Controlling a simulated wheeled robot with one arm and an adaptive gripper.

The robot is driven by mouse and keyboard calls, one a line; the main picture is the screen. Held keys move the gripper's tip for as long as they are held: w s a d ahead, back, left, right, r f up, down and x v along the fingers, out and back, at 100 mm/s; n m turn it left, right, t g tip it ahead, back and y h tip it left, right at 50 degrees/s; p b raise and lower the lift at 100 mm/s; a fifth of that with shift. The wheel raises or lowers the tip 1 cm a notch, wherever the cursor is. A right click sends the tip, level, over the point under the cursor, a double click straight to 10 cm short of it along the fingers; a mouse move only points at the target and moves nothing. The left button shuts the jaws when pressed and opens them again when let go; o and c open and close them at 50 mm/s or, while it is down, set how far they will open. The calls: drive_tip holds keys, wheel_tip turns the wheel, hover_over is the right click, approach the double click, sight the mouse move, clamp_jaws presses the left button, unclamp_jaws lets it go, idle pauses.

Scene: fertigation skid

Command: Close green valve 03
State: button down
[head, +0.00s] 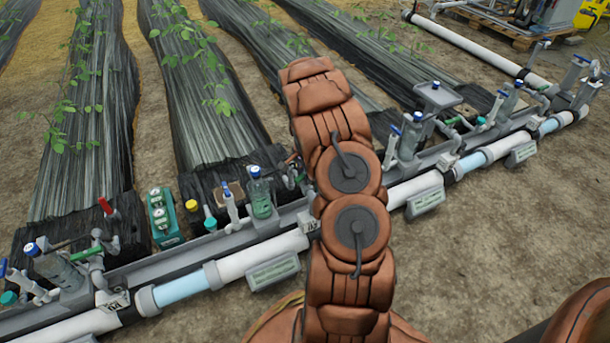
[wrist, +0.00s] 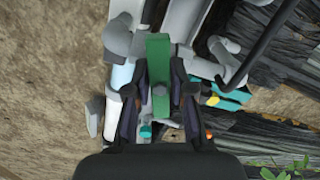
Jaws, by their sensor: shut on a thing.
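A green valve handle (wrist: 158,60) shows in the wrist view as a straight bar running up and down the picture, over the grey and white pipework. My gripper (wrist: 160,84) has its dark fingers on both sides of this bar, shut on it near its lower part. No number can be read on this valve. In the head view my own arm covers the middle of the pipe line and hides my gripper and this handle. Another green handle (head: 87,254) shows on the station at the lower left of the head view.
A white main pipe (head: 262,257) and grey rail run diagonally with bottles (head: 261,196) and sign plates (head: 273,273). A teal box (head: 163,217) and a red handle (head: 105,206) stand left of my arm. Bare soil (head: 500,220) lies at right.

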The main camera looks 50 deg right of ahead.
drive_tip(key=m, duration=0.5)
drive_tip(key=shift+m, duration=0.3)
drive_tip(key=c, duration=0.9)
unclamp_jaws()
drive_tip(key=shift+c, duration=0.2)
drive_tip(key=shift+r+p, duration=1.85)
drive_tip(key=shift+r, duration=3.15)
